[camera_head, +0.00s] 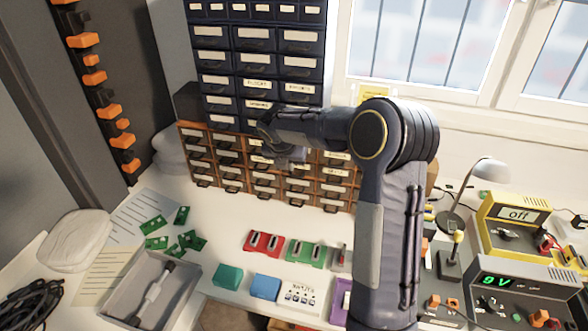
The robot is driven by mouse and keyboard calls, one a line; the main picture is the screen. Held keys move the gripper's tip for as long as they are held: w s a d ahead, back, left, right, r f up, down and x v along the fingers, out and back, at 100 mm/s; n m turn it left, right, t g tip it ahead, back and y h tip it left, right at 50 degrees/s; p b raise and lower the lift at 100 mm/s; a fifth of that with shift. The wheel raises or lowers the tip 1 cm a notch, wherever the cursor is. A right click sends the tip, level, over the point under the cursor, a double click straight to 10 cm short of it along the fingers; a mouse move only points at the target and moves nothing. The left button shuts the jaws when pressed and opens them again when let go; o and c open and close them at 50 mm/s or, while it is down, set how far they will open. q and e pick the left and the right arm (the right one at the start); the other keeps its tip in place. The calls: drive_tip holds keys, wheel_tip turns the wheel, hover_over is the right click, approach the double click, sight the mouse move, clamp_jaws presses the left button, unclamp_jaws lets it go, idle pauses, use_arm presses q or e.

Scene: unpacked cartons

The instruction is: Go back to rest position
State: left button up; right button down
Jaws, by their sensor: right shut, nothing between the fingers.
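My right arm rises from the lower right, bends at a large dark joint and reaches left over the bench. My right gripper (290,157) is at its end, pointing down, in front of the brown drawer cabinet. It is shut and empty, in the air above the white bench top. The gripper is small and dark against the drawers, so its fingers are hard to make out. My left gripper and left arm are not in view.
A brown drawer cabinet (231,183) and a dark blue one (251,62) stand behind. A grey tray (193,306), green circuit boards (155,224) and red (263,243) and green modules (305,252) lie on the bench. A lamp (490,170) and a power supply (522,295) stand right.

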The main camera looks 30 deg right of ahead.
drive_tip(key=s+a+r+m+y, duration=0.2)
drive_tip(key=s+a+r+m, duration=0.3)
drive_tip(key=s+r+m, duration=0.45)
drive_tip(key=s+a+f+m+y, duration=0.2)
drive_tip(key=s+a+m, duration=0.2)
drive_tip(key=s+m, duration=0.2)
drive_tip(key=s+a+f+m+t+y, duration=0.1)
drive_tip(key=s+a+f+m+y, duration=0.1)
drive_tip(key=s+a+m, duration=0.3)
drive_tip(key=s+a+f+m+t+y, duration=0.1)
drive_tip(key=s+a+m, duration=0.3)
drive_tip(key=s+m, duration=0.3)
drive_tip(key=s, duration=0.5)
drive_tip(key=shift+s+a+f+y, duration=0.15)
drive_tip(key=shift+a+f+y, duration=0.1)
drive_tip(key=shift+f+y, duration=0.15)
